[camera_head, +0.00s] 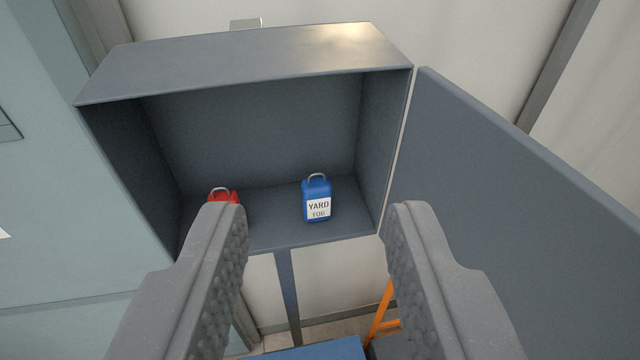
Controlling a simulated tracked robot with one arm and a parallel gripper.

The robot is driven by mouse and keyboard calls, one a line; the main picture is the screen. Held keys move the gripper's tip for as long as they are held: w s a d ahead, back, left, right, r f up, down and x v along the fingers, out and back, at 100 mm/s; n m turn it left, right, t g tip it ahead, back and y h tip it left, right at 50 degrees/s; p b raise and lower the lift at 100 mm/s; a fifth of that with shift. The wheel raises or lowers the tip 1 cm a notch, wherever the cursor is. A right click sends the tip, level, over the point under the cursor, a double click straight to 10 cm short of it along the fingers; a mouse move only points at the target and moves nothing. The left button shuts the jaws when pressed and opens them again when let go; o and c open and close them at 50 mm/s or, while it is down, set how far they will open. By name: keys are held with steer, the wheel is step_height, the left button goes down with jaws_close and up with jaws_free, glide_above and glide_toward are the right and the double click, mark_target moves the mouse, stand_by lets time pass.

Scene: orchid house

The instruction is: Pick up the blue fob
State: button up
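The blue fob (317,187) stands upright on the floor of an open grey cabinet, towards its right side. It has a metal loop on top and a white label reading "YARD FOB". My gripper (316,225) is open and empty, with its two grey padded fingers wide apart in front of the cabinet. The blue fob shows between the fingers, beyond them and apart from both.
A red fob (226,195) stands left in the cabinet (250,60), partly hidden by my left finger. The cabinet door (520,180) hangs open on the right. A post (288,290) runs below the cabinet, and an orange frame (383,312) stands lower right.

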mark_target(319, 196)
steer(key=shift+o, duration=0.3)
steer(key=shift+s, duration=0.1)
steer(key=o, duration=0.5)
steer(key=shift+o, duration=0.2)
steer(key=w+d+f+n+g+y+p, duration=0.1)
steer(key=w+f+y+p, duration=0.1)
steer(key=w+f+p, duration=0.55)
steer(key=w+d+f+n+y+p, duration=0.1)
steer(key=w+f+p, duration=0.1)
steer(key=w+f, duration=1.05)
steer(key=w+a+f+p, duration=0.1)
steer(key=w+f, duration=0.3)
steer(key=shift+a+f+p, duration=0.2)
steer(key=shift+a+p, duration=0.1)
steer(key=shift+p+x, duration=0.9)
steer(key=shift+x, duration=1.65)
